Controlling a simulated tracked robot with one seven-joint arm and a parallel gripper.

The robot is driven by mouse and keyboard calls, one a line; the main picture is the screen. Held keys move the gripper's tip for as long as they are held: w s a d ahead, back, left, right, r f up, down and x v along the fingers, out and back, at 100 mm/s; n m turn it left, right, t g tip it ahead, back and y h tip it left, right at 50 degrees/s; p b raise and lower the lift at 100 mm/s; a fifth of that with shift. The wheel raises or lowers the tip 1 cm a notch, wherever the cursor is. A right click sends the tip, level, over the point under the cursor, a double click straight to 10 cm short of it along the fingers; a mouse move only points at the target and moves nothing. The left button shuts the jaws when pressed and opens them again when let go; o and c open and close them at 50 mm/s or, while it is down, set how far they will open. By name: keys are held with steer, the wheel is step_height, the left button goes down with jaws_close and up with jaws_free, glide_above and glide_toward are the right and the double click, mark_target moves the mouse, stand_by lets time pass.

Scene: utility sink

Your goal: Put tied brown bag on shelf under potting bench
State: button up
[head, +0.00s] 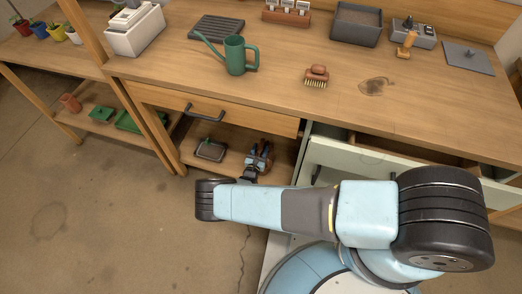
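My gripper (258,161) is small and dark at the far end of my arm, in the opening below the bench's drawer. It is over or at the lower shelf (228,138) under the potting bench (285,95). A brownish patch with blue and dark parts shows at the gripper. I cannot tell whether this is the tied brown bag, or whether the fingers are open or shut. No other brown bag is clearly visible.
A dark tray (210,150) lies on the lower shelf, left of my gripper. The drawer front with its black handle (204,113) is above. A pale green drawer (385,163) stands partly open on the right. A watering can (235,55) and brush (317,76) are on the benchtop.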

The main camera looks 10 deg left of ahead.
steer(key=s+a, duration=0.1)
steer(key=s, duration=1.1)
steer(key=shift+c, duration=0.2)
stand_by(1.3)
